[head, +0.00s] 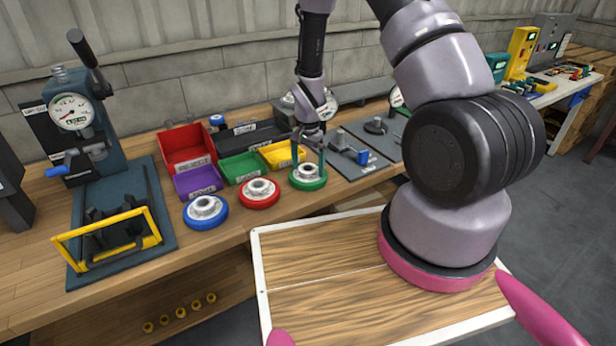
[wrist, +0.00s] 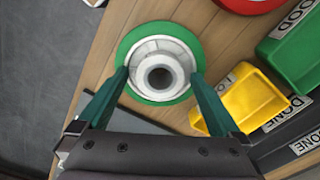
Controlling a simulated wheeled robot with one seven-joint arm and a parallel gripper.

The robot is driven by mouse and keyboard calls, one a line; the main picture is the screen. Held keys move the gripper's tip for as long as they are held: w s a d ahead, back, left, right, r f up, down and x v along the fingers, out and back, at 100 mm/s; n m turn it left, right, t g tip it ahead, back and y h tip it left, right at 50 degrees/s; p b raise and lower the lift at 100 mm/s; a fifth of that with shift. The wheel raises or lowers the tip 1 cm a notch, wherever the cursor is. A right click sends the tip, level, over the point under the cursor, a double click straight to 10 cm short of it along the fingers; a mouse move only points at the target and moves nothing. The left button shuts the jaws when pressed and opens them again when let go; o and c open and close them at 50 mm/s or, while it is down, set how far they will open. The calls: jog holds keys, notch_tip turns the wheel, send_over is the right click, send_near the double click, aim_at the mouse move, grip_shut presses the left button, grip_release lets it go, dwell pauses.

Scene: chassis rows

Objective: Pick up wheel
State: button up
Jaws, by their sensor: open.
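Three wheels with pale metal hubs lie flat in a row on the wooden bench: a blue wheel (head: 205,212), a red wheel (head: 259,193) and a green wheel (head: 308,177). My gripper (head: 309,166) is over the green wheel, pointing down. In the wrist view, the green wheel (wrist: 160,76) lies between the tips of my open gripper (wrist: 160,78). The fingertips overlap its rim on both sides in that view; I cannot tell whether they touch it. Part of the red wheel (wrist: 248,3) shows at the top edge.
Behind the wheels are a red bin (head: 187,145), a purple bin (head: 198,181), a green bin (head: 242,167) and a yellow bin (head: 281,154). A press with a gauge (head: 71,112) stands at left. A grey tool mat (head: 355,160) lies right of the green wheel.

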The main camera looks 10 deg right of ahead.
grip_shut()
